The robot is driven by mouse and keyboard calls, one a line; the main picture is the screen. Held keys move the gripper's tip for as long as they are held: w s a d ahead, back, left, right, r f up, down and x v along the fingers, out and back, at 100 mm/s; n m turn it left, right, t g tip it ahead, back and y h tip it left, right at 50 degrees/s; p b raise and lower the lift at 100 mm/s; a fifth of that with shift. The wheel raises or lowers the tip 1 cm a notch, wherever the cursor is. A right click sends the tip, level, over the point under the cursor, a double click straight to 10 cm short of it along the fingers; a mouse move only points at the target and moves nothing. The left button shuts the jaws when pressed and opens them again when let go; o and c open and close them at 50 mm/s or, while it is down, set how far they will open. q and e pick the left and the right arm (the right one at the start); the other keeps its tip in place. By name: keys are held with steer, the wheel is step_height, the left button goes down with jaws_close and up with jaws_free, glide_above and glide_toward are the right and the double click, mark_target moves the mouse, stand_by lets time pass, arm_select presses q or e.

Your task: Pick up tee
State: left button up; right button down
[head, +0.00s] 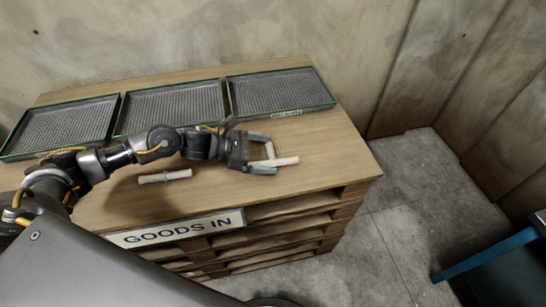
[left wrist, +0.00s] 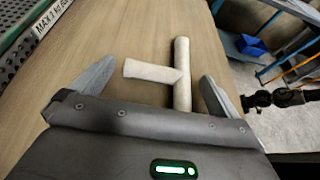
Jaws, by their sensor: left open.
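The tee (head: 277,160) is a pale T-shaped pipe piece on the wooden table top. In the left wrist view the tee (left wrist: 181,75) lies just ahead of my gripper, its long bar pointing away and its stem pointing left. My left gripper (head: 268,154) is open, with one finger on each side of the tee. In the left wrist view my left gripper (left wrist: 148,85) has the stem and the near end of the bar between its fingers. I cannot tell whether a finger touches it. My right gripper is not in view.
Another pale pipe piece (head: 165,176) lies left of the gripper, under my left arm. Three mesh trays stand along the back: left (head: 60,128), middle (head: 170,106) and right (head: 280,92). The wooden table (head: 330,160) is clear at its right end.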

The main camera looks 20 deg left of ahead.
arm_select(q)
steer(key=shift+w+d+f, duration=0.15)
steer(key=shift+w+d, duration=0.05)
steer(key=shift+d, duration=0.1)
steer(key=c, duration=1)
steer(key=shift+c, duration=0.4)
